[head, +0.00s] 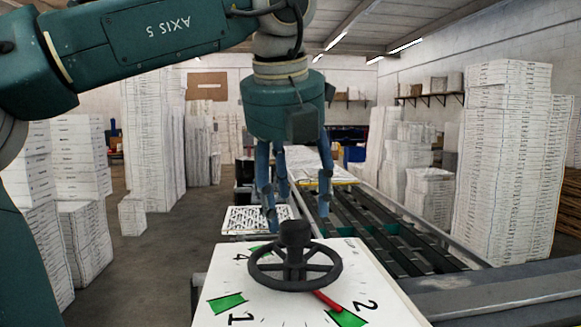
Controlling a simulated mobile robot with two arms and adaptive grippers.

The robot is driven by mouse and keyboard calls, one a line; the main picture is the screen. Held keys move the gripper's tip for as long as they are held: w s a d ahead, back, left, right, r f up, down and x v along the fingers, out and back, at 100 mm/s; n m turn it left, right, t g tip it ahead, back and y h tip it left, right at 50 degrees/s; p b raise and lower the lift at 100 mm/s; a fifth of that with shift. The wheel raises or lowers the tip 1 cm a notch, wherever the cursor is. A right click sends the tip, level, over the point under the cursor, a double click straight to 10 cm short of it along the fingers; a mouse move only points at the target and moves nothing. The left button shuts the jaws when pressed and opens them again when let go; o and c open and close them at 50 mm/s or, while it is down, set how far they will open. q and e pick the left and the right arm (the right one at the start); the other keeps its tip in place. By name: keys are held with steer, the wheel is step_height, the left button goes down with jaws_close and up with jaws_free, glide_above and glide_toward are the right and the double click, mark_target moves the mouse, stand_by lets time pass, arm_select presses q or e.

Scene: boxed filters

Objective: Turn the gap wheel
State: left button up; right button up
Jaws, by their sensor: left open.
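The gap wheel (334,272) is a black handwheel with spokes and a raised hub, lying over a white dial plate (258,308). The plate has numbers, tick marks and green patches. A red pointer (326,301) shows under the wheel's rim and points toward the green patch near the 2. My left gripper (297,205) hangs above the wheel, fingers pointing down. Its blue fingers are open and spread, with nothing between them. The fingertips appear just above and behind the hub; I cannot tell whether any touches it. My right gripper is not in view.
A roller conveyor (390,222) runs back behind the dial, with a white and yellow pack (318,172) on it. Tall stacks of white boxes stand at the right (503,160) and left (152,130). The floor (150,265) left of the dial is clear.

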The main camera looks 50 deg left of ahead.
arm_select(q)
steer(key=v, duration=0.7)
steer(key=shift+r, duration=0.35)
steer(key=shift+s+d, duration=0.1)
steer(key=shift+s, duration=0.05)
